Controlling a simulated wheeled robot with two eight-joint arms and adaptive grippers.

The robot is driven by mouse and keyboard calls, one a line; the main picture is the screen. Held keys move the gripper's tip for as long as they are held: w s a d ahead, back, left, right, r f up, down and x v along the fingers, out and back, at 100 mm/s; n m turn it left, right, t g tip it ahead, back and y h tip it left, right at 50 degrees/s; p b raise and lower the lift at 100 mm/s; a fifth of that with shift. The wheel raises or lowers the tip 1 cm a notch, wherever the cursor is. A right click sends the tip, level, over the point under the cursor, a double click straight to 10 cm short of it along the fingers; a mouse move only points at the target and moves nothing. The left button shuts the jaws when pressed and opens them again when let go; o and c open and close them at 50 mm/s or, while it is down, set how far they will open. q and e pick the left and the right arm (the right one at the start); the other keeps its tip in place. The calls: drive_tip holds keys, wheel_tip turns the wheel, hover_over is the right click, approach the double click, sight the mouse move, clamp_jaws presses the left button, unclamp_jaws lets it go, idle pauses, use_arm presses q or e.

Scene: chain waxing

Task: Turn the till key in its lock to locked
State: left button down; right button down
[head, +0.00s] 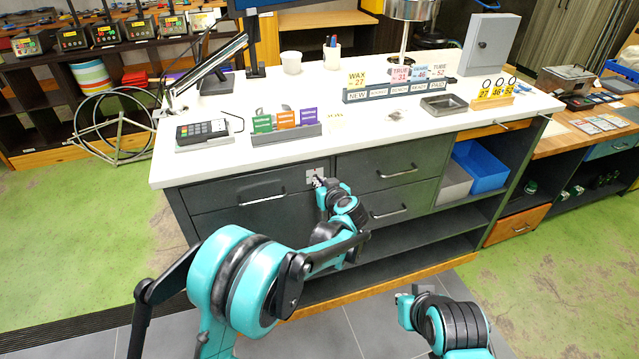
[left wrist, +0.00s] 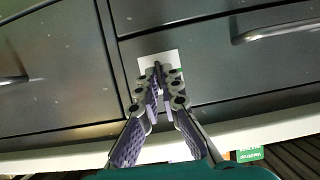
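A pale square lock plate (head: 317,172) is on the front of the grey counter, beside the top left drawer. It also shows in the left wrist view (left wrist: 144,67). My left gripper (head: 319,184) is at this plate, and in the left wrist view its fingertips (left wrist: 162,76) come together in front of it. A small dark piece between the tips looks like the till key (left wrist: 157,67); the fingers mostly hide it, and its turn angle cannot be read. My right gripper (head: 408,299) is low in front of the counter, away from the lock; its fingers are unclear.
Drawers with bar handles (head: 262,199) flank the lock plate. The white countertop (head: 380,135) above carries a card terminal (head: 202,131), a card holder (head: 286,133) and a metal tray (head: 444,104). Open shelves (head: 400,255) lie below. The grey floor in front is clear.

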use_arm(q)
drive_tip(key=c, duration=1.7)
unclamp_jaws()
drive_tip(key=v, duration=1.2)
drive_tip(key=s+a+r+m+t+h, duration=0.2)
drive_tip(key=r+t+h, duration=0.15)
drive_tip(key=r, duration=0.65)
drive_tip(key=s+a+r+m+t+h, duration=0.2)
drive_tip(key=a+r+h, duration=0.15)
drive_tip(key=r, duration=0.55)
drive_tip(key=s+a+f+g+y, duration=0.1)
drive_tip(key=s+a+f+g, duration=0.2)
drive_tip(key=s+a+f, duration=0.2)
drive_tip(key=s+a+f+g+y, duration=0.1)
drive_tip(key=s+a+f+g, duration=0.3)
drive_tip(key=s+f, duration=0.5)
drive_tip(key=s+a+f+g, duration=0.4)
drive_tip(key=s+a+f, duration=0.3)
drive_tip(key=s, duration=0.3)
drive_tip(key=shift+s+f+n+y, duration=0.3)
drive_tip(key=shift+s+f+y, duration=0.05)
drive_tip(key=shift+f+y, duration=0.05)
